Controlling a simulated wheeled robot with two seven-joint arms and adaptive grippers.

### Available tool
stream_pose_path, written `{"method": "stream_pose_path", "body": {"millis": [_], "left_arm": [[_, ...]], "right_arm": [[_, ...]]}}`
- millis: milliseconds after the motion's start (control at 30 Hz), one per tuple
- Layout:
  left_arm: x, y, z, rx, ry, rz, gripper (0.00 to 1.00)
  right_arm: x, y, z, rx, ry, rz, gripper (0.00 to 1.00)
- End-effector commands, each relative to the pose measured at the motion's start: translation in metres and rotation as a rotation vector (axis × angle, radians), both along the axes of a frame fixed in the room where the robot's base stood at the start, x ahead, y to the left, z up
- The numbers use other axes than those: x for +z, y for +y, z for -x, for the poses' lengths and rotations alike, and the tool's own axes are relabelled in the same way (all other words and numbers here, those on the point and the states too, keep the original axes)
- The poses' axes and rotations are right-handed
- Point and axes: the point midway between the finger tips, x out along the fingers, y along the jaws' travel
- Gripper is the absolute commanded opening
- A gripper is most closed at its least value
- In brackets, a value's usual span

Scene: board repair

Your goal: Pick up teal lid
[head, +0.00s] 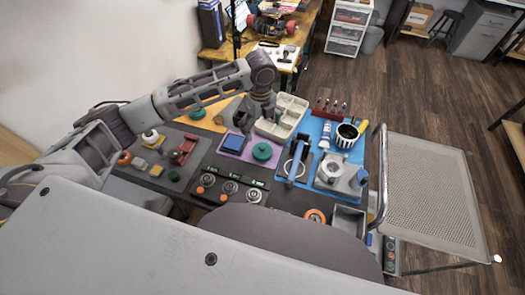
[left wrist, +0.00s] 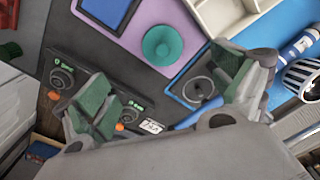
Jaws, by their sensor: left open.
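A round teal lid (head: 262,152) lies on the purple mat (head: 236,157) near the middle of the table. It also shows in the left wrist view (left wrist: 162,45), top centre, beyond the fingertips. A second teal round piece (head: 198,113) lies on the orange mat further left. My left gripper (head: 256,118) hangs over the back part of the purple mat, behind the lid in the head view. In the left wrist view its two green-padded fingers (left wrist: 168,98) are wide apart with nothing between them. My right gripper is not in view.
A blue square piece (head: 234,142) sits beside the lid. A cream divided tray (head: 283,116) stands behind it. A blue mat (head: 313,133) with tools and a striped cup (head: 346,136) lies to the right. Round gauges (head: 229,187) sit in front.

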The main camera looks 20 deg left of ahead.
Motion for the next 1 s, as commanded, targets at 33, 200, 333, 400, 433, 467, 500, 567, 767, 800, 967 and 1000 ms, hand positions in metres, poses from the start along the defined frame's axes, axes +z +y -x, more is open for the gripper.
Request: {"method": "stream_pose_path", "body": {"millis": [33,200,333,400,433,467,500,567,767,800,967,1000], "left_arm": [[-0.003,0.0,0.0,0.0,0.002,-0.001,0.96],[-0.018,0.0,0.0,0.0,0.002,0.0,0.96],[-0.035,0.0,0.001,0.0,0.003,0.0,0.96],[-0.044,0.0,0.0,0.001,0.002,-0.002,0.96],[-0.048,0.0,0.0,0.0,0.002,-0.001,0.96],[-0.052,0.0,0.0,0.0,0.002,0.0,0.96],[-0.057,0.0,0.001,0.0,0.002,0.0,0.96],[-0.065,-0.001,0.001,-0.001,0.003,0.0,0.96],[-0.082,-0.001,0.0,-0.001,0.0,0.0,0.96],[-0.083,-0.001,0.0,-0.001,-0.001,0.001,0.96],[-0.085,-0.001,0.0,-0.001,-0.001,0.001,0.96],[-0.085,-0.001,0.0,-0.001,-0.001,0.001,0.96]], "right_arm": [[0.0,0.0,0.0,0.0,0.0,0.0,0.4],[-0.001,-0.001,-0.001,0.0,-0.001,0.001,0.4],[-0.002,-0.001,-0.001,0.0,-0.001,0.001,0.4],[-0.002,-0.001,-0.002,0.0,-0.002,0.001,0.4],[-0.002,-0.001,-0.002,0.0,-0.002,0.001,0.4],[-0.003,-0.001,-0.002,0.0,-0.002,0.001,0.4],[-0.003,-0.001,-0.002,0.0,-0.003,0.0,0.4],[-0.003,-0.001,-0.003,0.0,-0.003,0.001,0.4],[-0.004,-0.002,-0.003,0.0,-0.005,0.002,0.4],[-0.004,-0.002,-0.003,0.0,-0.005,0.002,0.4],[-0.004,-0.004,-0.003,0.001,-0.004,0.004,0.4],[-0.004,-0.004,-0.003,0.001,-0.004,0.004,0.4]]}}
